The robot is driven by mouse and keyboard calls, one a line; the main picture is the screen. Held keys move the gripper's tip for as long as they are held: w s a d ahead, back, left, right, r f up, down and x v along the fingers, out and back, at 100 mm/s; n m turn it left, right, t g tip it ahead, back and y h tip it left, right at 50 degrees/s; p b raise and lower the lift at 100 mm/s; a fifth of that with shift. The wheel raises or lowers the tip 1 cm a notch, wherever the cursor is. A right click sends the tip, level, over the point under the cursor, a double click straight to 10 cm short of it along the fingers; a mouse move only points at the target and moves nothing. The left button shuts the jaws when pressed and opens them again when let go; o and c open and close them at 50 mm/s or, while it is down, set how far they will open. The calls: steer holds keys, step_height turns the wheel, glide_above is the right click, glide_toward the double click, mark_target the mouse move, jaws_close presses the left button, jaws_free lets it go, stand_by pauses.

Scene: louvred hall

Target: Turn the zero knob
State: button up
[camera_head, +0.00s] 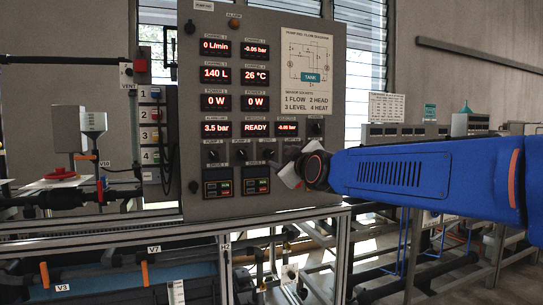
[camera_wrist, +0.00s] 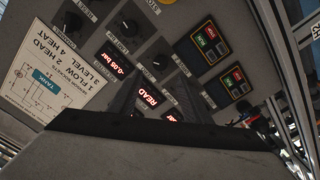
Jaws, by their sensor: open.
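The grey control panel (camera_head: 225,110) stands upright with several dark knobs below its displays. In the head view a row of knobs includes one at left (camera_head: 212,154), one in the middle (camera_head: 240,153) and one at right (camera_head: 268,153). Their labels are too small to read, so I cannot tell which is the zero knob. In the wrist view, knobs show at top left (camera_wrist: 72,22), top middle (camera_wrist: 128,27) and the centre (camera_wrist: 160,62). My gripper (camera_head: 288,171) is in front of the panel's lower right, its fingers (camera_wrist: 160,88) open and empty, partly hiding displays and labels.
Red displays (camera_head: 256,128) and two small button modules (camera_head: 217,188) sit on the panel. A printed diagram (camera_head: 305,60) is at its upper right. A metal frame (camera_head: 300,212) with pipes runs below. A rack with numbered tags (camera_head: 155,130) stands at left.

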mark_target(270, 154)
steer(key=x, duration=0.9)
steer(key=shift+w+f, duration=0.1)
steer(key=shift+w, duration=0.1)
steer(key=c, duration=1)
